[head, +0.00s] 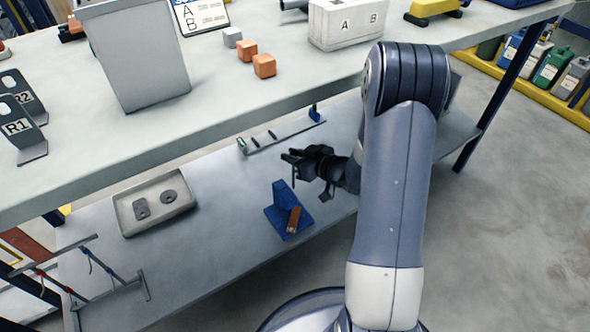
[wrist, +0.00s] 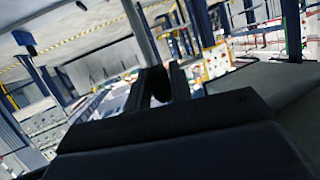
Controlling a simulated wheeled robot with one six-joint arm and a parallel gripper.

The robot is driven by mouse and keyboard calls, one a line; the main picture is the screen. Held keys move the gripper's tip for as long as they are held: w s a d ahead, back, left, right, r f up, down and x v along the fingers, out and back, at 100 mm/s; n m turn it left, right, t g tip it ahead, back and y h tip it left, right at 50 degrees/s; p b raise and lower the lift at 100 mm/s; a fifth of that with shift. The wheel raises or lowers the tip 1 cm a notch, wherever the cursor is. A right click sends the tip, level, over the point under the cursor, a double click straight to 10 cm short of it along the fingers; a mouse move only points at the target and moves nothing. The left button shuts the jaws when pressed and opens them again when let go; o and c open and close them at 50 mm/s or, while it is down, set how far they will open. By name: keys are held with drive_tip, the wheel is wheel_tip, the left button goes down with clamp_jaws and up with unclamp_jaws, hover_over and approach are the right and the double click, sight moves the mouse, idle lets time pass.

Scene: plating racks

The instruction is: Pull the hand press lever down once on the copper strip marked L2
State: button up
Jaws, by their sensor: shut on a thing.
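A blue hand press (head: 279,222) stands on the lower shelf in the head view. A copper-coloured strip (head: 294,219) sits at its front; no L2 mark is legible on it. My gripper (head: 292,161) is just above and behind the press in the head view. In the wrist view my gripper (wrist: 164,84) is shut on a thin grey rod (wrist: 138,30), which looks like the press lever. The rod slants up and left from between the fingers. Its link to the press is not clear.
A shallow tray (head: 127,212) with two dark grey pieces lies left on the lower shelf. A slim rail fixture (head: 275,137) lies behind my gripper. The upper shelf (head: 200,128) overhangs, holding a grey box (head: 140,55), orange blocks (head: 264,66) and brackets marked R1 (head: 17,127) and R2.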

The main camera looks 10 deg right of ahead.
drive_tip(key=shift+o, duration=0.2)
drive_tip(key=shift+s+d+f, duration=0.1)
drive_tip(key=shift+s+d, duration=0.15)
drive_tip(key=shift+s, duration=0.5)
drive_tip(key=shift+s+d+f, duration=0.1)
drive_tip(key=shift+s+d, duration=0.1)
drive_tip(key=shift+s, duration=0.5)
drive_tip(key=shift+s+d+f+b, duration=0.1)
drive_tip(key=shift+s+d+f, duration=0.05)
drive_tip(key=shift+s, duration=0.3)
drive_tip(key=shift+s+d+f+b, duration=0.15)
drive_tip(key=shift+s+f, duration=0.05)
drive_tip(key=shift+s, duration=0.3)
drive_tip(key=shift+s+d+f+b, duration=0.1)
drive_tip(key=shift+s+d+f, duration=0.05)
drive_tip(key=shift+s, duration=0.3)
drive_tip(key=shift+s, duration=0.1)
drive_tip(key=shift+s+d+f+b, duration=0.2)
drive_tip(key=shift+s+f+b, duration=0.15)
drive_tip(key=shift+s, duration=0.25)
drive_tip(key=shift+s+d+f+b, duration=0.25)
drive_tip(key=shift+s+f, duration=0.15)
drive_tip(key=shift+s, duration=0.2)
drive_tip(key=shift+f, duration=0.1)
